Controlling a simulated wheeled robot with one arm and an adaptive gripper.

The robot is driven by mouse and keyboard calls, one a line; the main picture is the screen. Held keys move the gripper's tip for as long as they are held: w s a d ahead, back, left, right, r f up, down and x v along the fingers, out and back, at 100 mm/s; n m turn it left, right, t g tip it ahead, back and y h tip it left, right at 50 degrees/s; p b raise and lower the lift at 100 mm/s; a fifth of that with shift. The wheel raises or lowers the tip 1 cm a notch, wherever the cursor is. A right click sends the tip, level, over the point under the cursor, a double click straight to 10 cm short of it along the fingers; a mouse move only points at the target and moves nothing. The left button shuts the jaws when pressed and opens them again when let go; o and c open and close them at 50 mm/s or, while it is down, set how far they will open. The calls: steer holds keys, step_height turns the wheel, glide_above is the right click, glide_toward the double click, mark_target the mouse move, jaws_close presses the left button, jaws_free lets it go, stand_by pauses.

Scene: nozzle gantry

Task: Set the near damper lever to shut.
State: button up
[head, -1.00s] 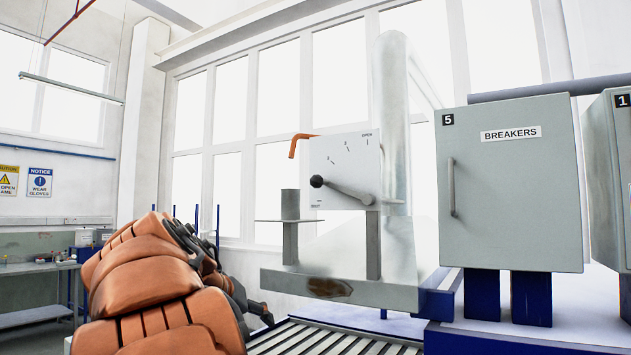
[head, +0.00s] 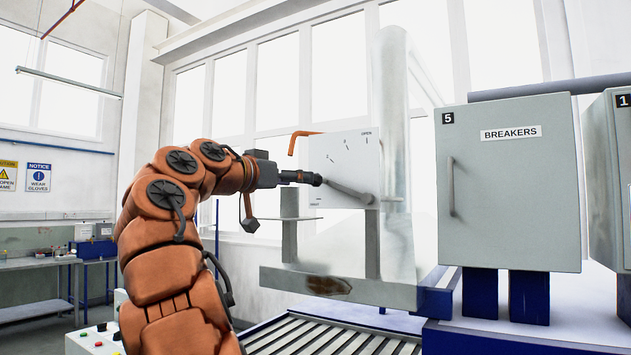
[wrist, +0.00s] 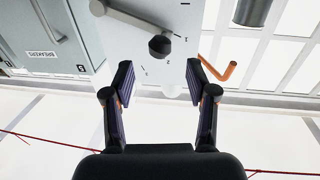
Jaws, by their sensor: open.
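The damper lever (head: 347,190) is a grey bar with a dark round knob, on a white dial plate (head: 345,150). It pivots at the plate's lower right and points left and slightly up, a little above the small mark at the lower left. OPEN is printed at the upper right. In the wrist view, the knob (wrist: 160,46) is just beyond and between the spread fingertips of my gripper (wrist: 158,68), with no visible contact. In the head view, my gripper (head: 303,178) is at the knob's left and partly covers it.
An orange bent rod (head: 301,142) sticks out near the plate's upper left. The breaker cabinet (head: 510,190) is to the right, and a slatted conveyor (head: 330,338) lies below.

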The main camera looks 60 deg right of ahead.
mark_target(315, 181)
steer(key=d, duration=0.2)
steer(key=d+p, duration=0.1)
steer(key=d, duration=0.2)
steer(key=d+p, duration=0.1)
steer(key=d, duration=0.1)
steer(key=shift+s+d, duration=0.35)
jaws_close()
stand_by(0.4)
